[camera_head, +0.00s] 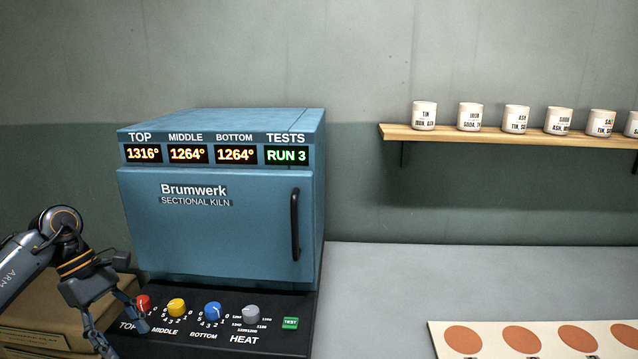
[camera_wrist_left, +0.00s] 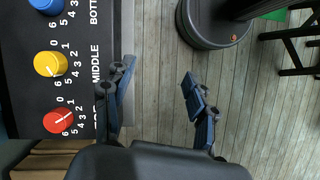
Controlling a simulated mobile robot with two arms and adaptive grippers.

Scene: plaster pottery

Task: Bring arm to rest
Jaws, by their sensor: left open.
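My left arm comes in from the left in the head view. Its gripper (camera_head: 119,334) is open and empty, pointing down at the left end of the kiln's control panel, in front of the red TOP knob (camera_head: 143,303). In the left wrist view the gripper (camera_wrist_left: 158,76) has its two fingers spread, with only floor between them. The red knob (camera_wrist_left: 58,120) and yellow MIDDLE knob (camera_wrist_left: 49,64) lie to the left of the fingers there. My right gripper is in neither view.
The blue kiln (camera_head: 220,225) is shut, its displays reading 1316°, 1264°, 1264° and RUN 3. Boxes (camera_head: 45,330) sit beside it at left. A shelf (camera_head: 500,136) with several labelled cups hangs at right, above a card (camera_head: 540,347) with orange discs. The counter between is clear.

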